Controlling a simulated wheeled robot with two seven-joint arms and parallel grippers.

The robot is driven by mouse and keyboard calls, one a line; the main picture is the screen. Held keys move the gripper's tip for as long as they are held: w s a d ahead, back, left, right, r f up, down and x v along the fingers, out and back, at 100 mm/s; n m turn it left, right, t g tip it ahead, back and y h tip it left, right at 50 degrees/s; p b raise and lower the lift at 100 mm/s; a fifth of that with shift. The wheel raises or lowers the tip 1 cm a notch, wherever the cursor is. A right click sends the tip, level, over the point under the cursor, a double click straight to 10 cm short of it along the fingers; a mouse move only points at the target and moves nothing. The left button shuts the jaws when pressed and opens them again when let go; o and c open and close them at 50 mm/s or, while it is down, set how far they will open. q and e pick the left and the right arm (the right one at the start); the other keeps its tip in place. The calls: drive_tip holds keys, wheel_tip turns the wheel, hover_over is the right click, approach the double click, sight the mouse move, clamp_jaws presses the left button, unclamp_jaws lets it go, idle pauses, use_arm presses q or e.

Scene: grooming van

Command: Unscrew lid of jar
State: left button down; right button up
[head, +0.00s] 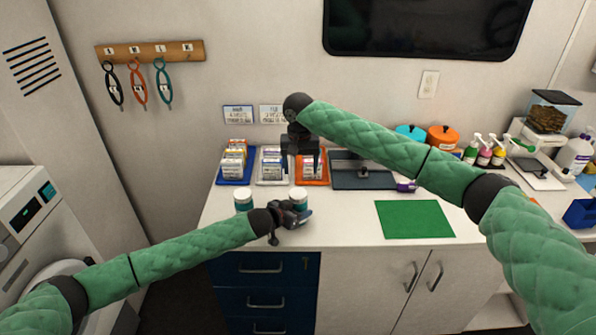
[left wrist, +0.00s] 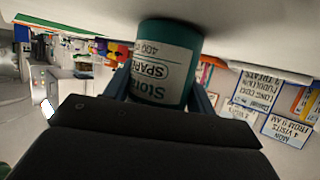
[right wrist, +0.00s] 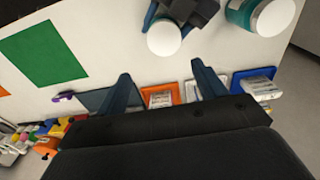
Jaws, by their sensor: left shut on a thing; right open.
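My left gripper (head: 290,213) is shut on a teal jar (head: 299,203) with a white lid (right wrist: 164,37) near the counter's front. In the left wrist view the jar (left wrist: 165,60) sits between the fingers and its label partly reads "SPARE"; its lid is hidden there. My right gripper (head: 303,160) is open, empty and pointing down above and behind that jar. In the right wrist view the open fingers (right wrist: 165,84) are apart from the lid. A second teal jar with a white lid (head: 243,201) stands to the left; it also shows in the right wrist view (right wrist: 265,15).
Blue (head: 233,182), white (head: 270,182) and orange (head: 315,182) trays with small boxes stand behind the jars. A dark tray (head: 362,180) lies to their right. A flat green mat (head: 414,219) is on the counter. Pump bottles and tubs stand at the right.

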sight(298, 193)
drive_tip(key=shift+s+a+f+m, duration=0.25)
drive_tip(key=shift+s+f+m, duration=0.15)
drive_tip(key=shift+m, duration=0.5)
drive_tip(key=m, duration=0.2)
drive_tip(key=shift+s+a+m, duration=0.15)
drive_tip(key=shift+m, duration=0.15)
drive_tip(key=shift+f, duration=4)
drive_tip(key=c, duration=1)
drive_tip(key=shift+n, duration=1.7)
